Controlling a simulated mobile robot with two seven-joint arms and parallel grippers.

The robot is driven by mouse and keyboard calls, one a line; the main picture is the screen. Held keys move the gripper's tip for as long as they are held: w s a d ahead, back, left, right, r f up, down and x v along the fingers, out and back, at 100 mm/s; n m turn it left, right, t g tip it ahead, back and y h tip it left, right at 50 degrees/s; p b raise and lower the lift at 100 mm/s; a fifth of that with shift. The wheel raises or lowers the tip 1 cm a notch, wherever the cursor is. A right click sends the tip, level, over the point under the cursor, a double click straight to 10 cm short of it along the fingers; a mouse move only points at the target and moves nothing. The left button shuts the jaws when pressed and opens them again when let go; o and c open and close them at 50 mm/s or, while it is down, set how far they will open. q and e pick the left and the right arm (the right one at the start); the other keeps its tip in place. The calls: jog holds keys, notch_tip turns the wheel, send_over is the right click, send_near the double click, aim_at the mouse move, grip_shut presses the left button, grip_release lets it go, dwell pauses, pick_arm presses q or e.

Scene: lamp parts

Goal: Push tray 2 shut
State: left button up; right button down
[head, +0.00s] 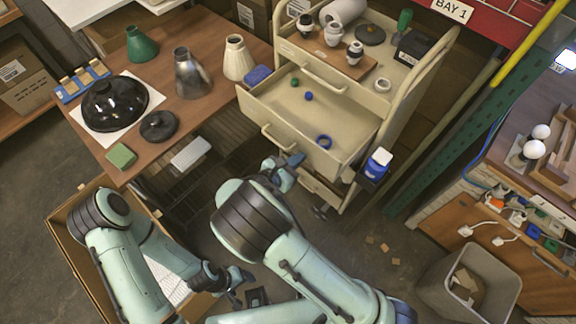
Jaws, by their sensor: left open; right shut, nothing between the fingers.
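The cream drawer cabinet (408,108) stands at upper centre. Its second drawer from the top, which I take as tray 2 (350,127), is pulled well out; no number is readable on it. Inside lie a green piece (294,82), a small blue piece (309,96) and a blue ring (324,142). My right gripper (294,161) is shut and empty, close to the drawer's front near its handle (275,138); I cannot tell whether it touches. My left gripper (246,283) is open and low, over the floor by the cardboard box.
A drawer above has its handle (322,82); a lower drawer front (322,191) is partly hidden by my arm. A blue-and-white container (378,163) sits at the cabinet's right side. The wooden table (205,122) is left, a grey bin (468,284) lower right.

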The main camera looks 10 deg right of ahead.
jog(key=shift+w+d, duration=0.15)
jog(key=shift+d, duration=0.05)
dwell(0.3)
send_near(339, 126)
jog(key=w+d, duration=0.1)
jog(key=d, duration=0.1)
jog(key=w+d+r, duration=0.1)
jog(key=w+d, duration=0.3)
jog(key=d, duration=0.1)
jog(key=shift+r, duration=0.25)
jog(key=shift+w+d, duration=0.1)
jog(key=shift+d, duration=0.1)
jog(key=shift+d+r, duration=0.15)
jog(key=shift+w+d+r, duration=0.1)
